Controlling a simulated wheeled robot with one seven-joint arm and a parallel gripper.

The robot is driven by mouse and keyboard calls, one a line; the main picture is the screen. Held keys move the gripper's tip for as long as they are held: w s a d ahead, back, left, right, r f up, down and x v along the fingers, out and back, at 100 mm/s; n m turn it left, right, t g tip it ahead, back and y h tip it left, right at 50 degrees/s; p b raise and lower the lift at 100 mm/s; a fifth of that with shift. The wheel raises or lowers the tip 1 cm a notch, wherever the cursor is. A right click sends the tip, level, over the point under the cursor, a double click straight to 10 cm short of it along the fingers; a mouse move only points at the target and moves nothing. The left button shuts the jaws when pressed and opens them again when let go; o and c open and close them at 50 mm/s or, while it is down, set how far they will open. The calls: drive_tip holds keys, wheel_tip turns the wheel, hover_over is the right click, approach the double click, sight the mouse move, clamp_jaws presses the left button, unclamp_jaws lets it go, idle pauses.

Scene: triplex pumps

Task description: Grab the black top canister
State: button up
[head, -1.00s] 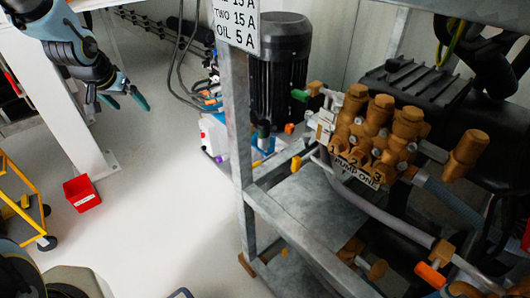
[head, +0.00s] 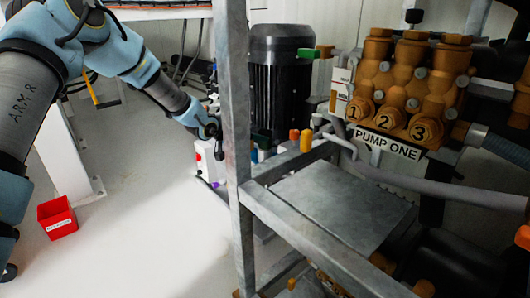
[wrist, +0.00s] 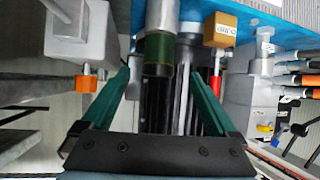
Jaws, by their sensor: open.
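A large black ribbed cylinder (head: 282,85) with a rounded top stands upright behind the metal frame in the head view. In the wrist view, a smaller grey cylinder with a dark green band (wrist: 159,47) lies in line with the space between my fingertips. I cannot tell for sure which of these is the black top canister. My gripper (wrist: 158,76) is open, with its two teal fingers on either side of that line and nothing visibly clamped. In the head view its end is partly hidden by the frame's upright post.
The grey upright post (head: 236,170) and shelf (head: 335,205) stand close to my arm. The brass pump labelled PUMP ONE (head: 408,85) is at the right. An orange block (wrist: 86,80) and a red-stemmed valve (wrist: 216,80) flank my fingers. A red bin (head: 57,217) sits on the open floor.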

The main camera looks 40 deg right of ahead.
sight(265, 144)
drive_tip(key=b+x, duration=0.2)
drive_tip(key=x, duration=0.5)
drive_tip(key=shift+s+f+b, duration=0.1)
drive_tip(key=shift+s+b, duration=0.05)
drive_tip(key=shift+b, duration=0.2)
drive_tip(key=shift+d, duration=0.35)
clamp_jaws()
